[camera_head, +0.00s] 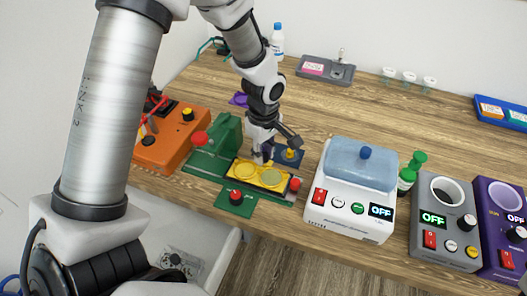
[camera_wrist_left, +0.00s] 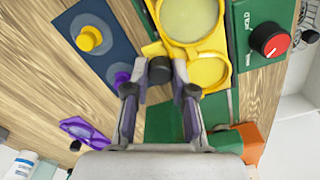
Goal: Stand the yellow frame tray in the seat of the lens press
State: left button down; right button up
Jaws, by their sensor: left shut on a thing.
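The yellow frame tray (camera_head: 257,178) has two round openings and lies flat on or just over the bed of the green lens press (camera_head: 205,163). The tray also shows in the wrist view (camera_wrist_left: 229,42), with a pale lens in one opening. I cannot tell whether it sits fully in the seat. My left gripper (camera_head: 264,158) points down at the tray's far edge. In the wrist view its fingertips (camera_wrist_left: 160,70) close around a dark grip at the tray's edge. The fingers partly hide this contact. My right gripper is in neither view.
An orange box (camera_head: 170,140) stands left of the press. A blue plate with a yellow knob (camera_head: 290,155) lies behind it. A white machine with a blue lid (camera_head: 358,172) stands close on the right. The table's front edge is near the press.

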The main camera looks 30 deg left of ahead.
pick_arm(q)
jog(key=shift+f, duration=0.25)
jog(key=c, duration=0.6)
grip_release()
jog(key=shift+o, duration=0.2)
notch_tip(320, 180, up, 6)
jog(key=p, duration=0.4)
jog(key=shift+r+p, duration=0.1)
jog(key=shift+p, duration=0.3)
